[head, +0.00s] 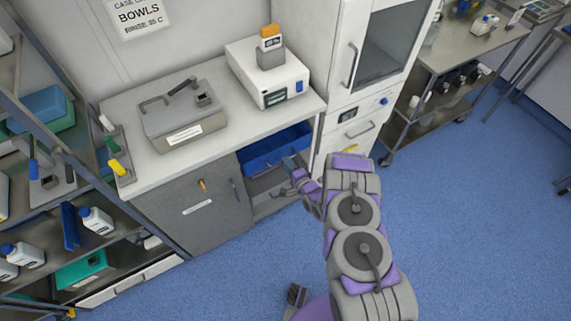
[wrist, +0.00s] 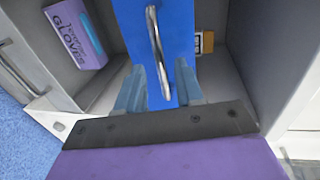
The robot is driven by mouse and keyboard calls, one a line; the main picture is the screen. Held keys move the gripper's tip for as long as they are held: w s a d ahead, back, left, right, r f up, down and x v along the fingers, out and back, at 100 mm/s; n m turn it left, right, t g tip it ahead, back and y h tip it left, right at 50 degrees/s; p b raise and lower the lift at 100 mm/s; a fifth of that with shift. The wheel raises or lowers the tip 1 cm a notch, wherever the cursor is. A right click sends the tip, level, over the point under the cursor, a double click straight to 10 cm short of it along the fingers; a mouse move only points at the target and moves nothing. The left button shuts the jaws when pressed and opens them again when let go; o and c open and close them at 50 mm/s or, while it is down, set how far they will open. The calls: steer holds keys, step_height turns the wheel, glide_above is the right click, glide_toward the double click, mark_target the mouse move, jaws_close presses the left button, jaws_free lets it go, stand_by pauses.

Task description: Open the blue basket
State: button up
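The blue basket (head: 272,150) sits in the open compartment under the white counter in the head view. In the wrist view its blue front (wrist: 180,30) fills the top middle, with a curved metal handle (wrist: 154,40) on it. My gripper (wrist: 160,72) is open, its two bluish fingers apart. The near end of the handle shows between the fingers, and I see no finger closed on it. In the head view my gripper (head: 292,164) is at the compartment's opening, close to the basket; its fingers are small there.
Inside the compartment are a purple glove box (wrist: 75,35) and a small orange-brown box (wrist: 204,42). A grey cabinet door (head: 200,208) is left of the opening and a white cabinet (head: 345,135) right of it. Blue floor (head: 470,190) is clear to the right.

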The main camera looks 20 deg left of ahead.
steer(key=shift+x, duration=1.1)
steer(key=shift+d, duration=0.1)
steer(key=shift+c, duration=0.4)
jaws_close()
